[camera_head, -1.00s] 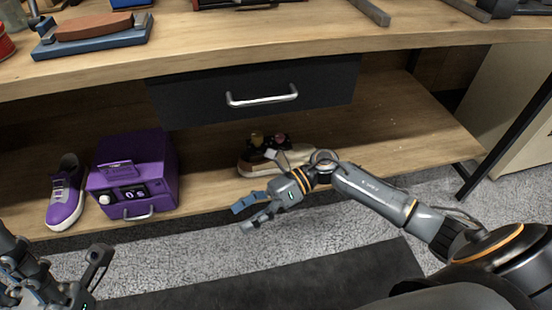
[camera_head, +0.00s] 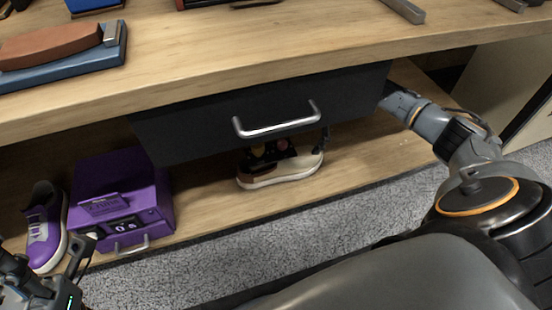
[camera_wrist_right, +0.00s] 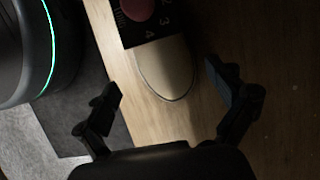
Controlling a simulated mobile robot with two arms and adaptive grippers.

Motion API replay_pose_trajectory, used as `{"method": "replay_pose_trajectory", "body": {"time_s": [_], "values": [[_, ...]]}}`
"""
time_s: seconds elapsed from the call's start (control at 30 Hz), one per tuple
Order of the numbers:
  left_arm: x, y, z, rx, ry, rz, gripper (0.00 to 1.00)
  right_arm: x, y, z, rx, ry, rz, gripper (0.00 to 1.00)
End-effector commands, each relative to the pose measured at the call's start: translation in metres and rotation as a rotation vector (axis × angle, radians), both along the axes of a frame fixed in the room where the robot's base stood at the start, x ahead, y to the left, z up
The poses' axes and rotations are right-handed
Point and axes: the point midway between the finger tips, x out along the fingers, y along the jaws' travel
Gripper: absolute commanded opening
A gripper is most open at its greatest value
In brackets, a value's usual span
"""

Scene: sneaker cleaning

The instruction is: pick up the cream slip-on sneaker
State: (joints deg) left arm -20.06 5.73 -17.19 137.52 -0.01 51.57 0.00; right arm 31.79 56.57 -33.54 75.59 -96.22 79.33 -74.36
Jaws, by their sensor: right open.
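The cream slip-on sneaker (camera_head: 284,179) rests on the lower shelf under the drawer, its toe pointing right. The drawer hides its upper edge. A dark item with round coloured parts (camera_head: 272,150) sits over the shoe's opening. In the right wrist view, the cream toe (camera_wrist_right: 167,68) lies between the spread fingers of my right gripper (camera_wrist_right: 168,96), with gaps on both sides. That gripper is open and empty. In the head view, the drawer hides most of it; a dark fingertip shows by the toe. My left gripper (camera_head: 72,272) is low at the left, its finger opening unclear.
The dark drawer (camera_head: 190,132) with a metal handle hangs just above the sneaker. A purple box (camera_head: 121,194) and a purple sneaker (camera_head: 42,230) stand left on the lower shelf (camera_head: 215,203). The shelf right of the cream shoe is bare.

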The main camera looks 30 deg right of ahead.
Motion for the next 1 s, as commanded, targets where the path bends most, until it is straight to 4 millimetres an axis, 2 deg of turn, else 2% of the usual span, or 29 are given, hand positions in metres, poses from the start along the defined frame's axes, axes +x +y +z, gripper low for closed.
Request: {"method": "replay_pose_trajectory", "body": {"time_s": [0.1,0.37,0.63,0.73,1.0], "values": [[0.0,0.0,-0.004,0.0,0.0,0.0,0.4,0.006,0.022,-0.001,0.003,-0.002,0.003,0.94],[0.0,0.0,-0.007,0.0,0.001,0.0,0.4,0.011,0.043,0.0,0.003,-0.001,0.0,0.94],[0.0,0.0,-0.014,0.0,0.001,0.0,0.4,0.02,0.083,0.0,0.003,-0.003,0.001,0.94],[0.0,0.0,-0.021,0.0,0.001,-0.001,0.4,0.02,0.085,-0.011,0.002,0.0,-0.001,0.94],[0.001,0.0,-0.02,0.001,0.003,-0.001,0.4,0.021,0.086,-0.011,0.001,-0.001,-0.001,0.92]]}}
